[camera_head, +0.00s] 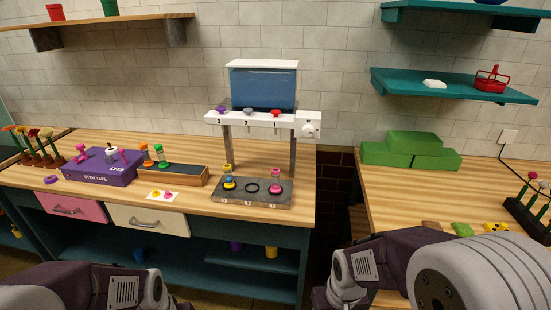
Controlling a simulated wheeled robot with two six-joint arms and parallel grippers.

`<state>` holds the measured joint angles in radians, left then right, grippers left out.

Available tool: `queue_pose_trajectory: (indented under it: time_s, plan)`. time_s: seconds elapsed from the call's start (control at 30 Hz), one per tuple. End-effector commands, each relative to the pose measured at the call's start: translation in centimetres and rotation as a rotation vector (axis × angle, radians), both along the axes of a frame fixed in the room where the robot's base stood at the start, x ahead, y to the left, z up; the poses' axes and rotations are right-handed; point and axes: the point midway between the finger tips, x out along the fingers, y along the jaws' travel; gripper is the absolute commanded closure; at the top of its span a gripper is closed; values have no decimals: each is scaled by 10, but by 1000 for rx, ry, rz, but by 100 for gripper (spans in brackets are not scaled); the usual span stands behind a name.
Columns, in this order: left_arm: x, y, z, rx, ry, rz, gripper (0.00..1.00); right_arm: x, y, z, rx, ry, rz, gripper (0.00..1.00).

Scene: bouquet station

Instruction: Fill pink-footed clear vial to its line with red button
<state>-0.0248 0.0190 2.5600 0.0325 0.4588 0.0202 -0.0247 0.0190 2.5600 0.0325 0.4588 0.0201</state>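A clear vial with a pink foot and a pink top (275,181) stands upright at the right spot of the grey base tray (250,201), under the mark 1 of the dispenser (262,90). Its fill level and line are too small to make out. On the white dispenser bar sit a purple knob (221,107), a grey-blue knob (248,110) and a red knob (277,111), above the marks 3, 2 and 1. The red one may be the red button. Only my arm links show at the bottom edge; both grippers are out of view.
To the left are a wooden box (175,174) with two vials and a purple box (102,170). Green blocks (410,152) lie on the right table.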

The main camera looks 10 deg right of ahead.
Motion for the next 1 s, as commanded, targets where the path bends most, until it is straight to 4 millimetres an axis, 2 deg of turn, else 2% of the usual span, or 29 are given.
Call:
queue_pose_trajectory:
  time_s: [0.3,0.33,0.5,0.53,1.0]
  plan:
    - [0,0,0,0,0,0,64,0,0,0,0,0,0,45]
    - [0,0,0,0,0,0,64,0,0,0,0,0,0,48]
    - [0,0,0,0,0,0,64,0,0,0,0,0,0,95]
    - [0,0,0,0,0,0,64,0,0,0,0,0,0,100]
    - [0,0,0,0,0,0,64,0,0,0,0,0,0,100]
